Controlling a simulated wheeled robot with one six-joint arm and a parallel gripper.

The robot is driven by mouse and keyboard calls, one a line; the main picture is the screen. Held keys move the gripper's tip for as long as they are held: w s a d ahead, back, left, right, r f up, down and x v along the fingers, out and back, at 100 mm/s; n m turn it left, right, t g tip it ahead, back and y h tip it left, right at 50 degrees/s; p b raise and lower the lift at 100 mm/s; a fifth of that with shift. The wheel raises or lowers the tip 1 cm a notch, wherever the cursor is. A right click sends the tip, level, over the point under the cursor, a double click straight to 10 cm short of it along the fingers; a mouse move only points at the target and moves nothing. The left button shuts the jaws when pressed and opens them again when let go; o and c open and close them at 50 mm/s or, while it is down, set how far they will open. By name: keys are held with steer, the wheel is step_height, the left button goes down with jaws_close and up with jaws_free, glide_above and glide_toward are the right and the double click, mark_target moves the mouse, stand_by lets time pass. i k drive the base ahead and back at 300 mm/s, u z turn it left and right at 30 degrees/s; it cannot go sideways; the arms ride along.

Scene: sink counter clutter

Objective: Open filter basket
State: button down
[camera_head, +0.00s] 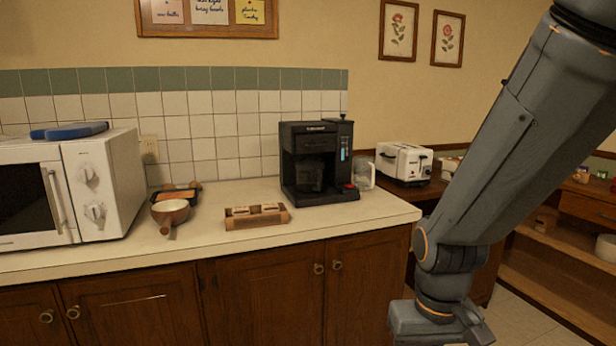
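A black coffee maker (317,162) stands upright on the counter against the tiled wall, near the counter's right end. Its filter basket is in the dark upper front of the machine; I cannot make out its edges or whether it is open. A red switch shows at the lower right of its base, and a dark carafe seems to sit inside. My gripper (440,338) is at the bottom right, below counter height and well apart from the coffee maker. Its fingers are cut off by the picture's lower edge.
A wooden tray (257,223) with small packets lies left of the coffee maker. A brown bowl (171,211) and white microwave (108,186) are farther left. A clear jug (364,174) and white toaster (404,163) stand to the right. The counter front is clear.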

mark_target(305, 144)
steer(key=u, duration=0.05)
steer(key=k, duration=0.55)
steer(key=z, duration=0.65)
steer(key=i, duration=1.35)
steer(key=u, duration=0.15)
